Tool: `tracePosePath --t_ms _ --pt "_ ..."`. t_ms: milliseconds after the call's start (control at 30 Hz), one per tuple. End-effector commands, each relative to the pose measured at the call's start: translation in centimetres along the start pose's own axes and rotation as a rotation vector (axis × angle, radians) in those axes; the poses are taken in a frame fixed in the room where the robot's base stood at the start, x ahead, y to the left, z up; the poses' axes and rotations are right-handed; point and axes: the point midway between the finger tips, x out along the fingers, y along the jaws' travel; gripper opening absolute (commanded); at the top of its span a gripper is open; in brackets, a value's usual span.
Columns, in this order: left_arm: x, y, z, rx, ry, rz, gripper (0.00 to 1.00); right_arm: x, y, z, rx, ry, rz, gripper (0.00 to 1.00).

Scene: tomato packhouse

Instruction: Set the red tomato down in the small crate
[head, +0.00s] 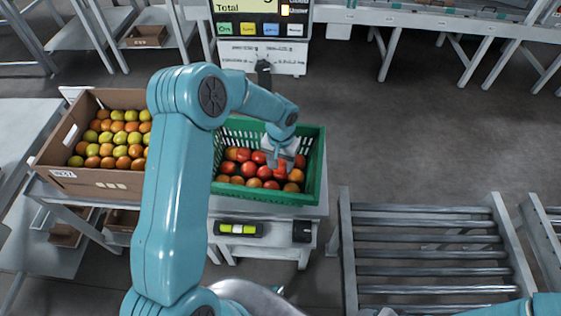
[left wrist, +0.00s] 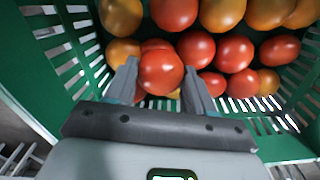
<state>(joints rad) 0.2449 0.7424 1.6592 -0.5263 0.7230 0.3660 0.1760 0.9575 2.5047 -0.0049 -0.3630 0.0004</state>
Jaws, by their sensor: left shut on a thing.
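My left gripper (head: 281,163) is over the green plastic crate (head: 262,196), pointing down at the tomatoes in its right half. In the left wrist view my left gripper (left wrist: 160,80) is shut on a red tomato (left wrist: 160,73), with one finger on each side of it. Other red and orange tomatoes (left wrist: 196,48) lie close around it inside the crate (left wrist: 45,75). I cannot tell whether the held tomato touches those below it. In the head view the gripper mostly hides it. My right gripper is out of view; only part of my right arm shows at the bottom right.
A brown box (head: 108,179) of green, yellow and orange tomatoes stands left of the crate. A scale display (head: 262,28) rises behind the crate. A black holder with a yellow item (head: 238,229) is in front. A roller conveyor (head: 430,254) is at right.

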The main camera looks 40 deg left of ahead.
Motion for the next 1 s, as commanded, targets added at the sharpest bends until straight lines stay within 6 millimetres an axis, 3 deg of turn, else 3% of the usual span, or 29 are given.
tracePosePath --t_ms 167,200,300,500,567,1000 --pt "0.32 0.0 -0.01 0.0 0.0 0.0 0.39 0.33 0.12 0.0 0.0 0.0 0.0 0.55" --pt "0.31 0.0 -0.01 0.0 0.0 0.0 0.57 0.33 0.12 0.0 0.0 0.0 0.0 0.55" --pt "0.25 0.0 -0.01 0.0 0.0 0.0 0.83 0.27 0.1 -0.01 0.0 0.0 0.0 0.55" --pt "0.25 0.0 0.0 0.0 0.0 0.0 0.83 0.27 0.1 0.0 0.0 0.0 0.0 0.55" --pt "0.27 0.0 0.0 0.0 0.0 0.0 0.66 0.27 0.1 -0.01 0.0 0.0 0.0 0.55" --pt "0.26 0.0 0.0 0.0 0.0 0.0 0.66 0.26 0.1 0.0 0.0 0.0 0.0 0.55"
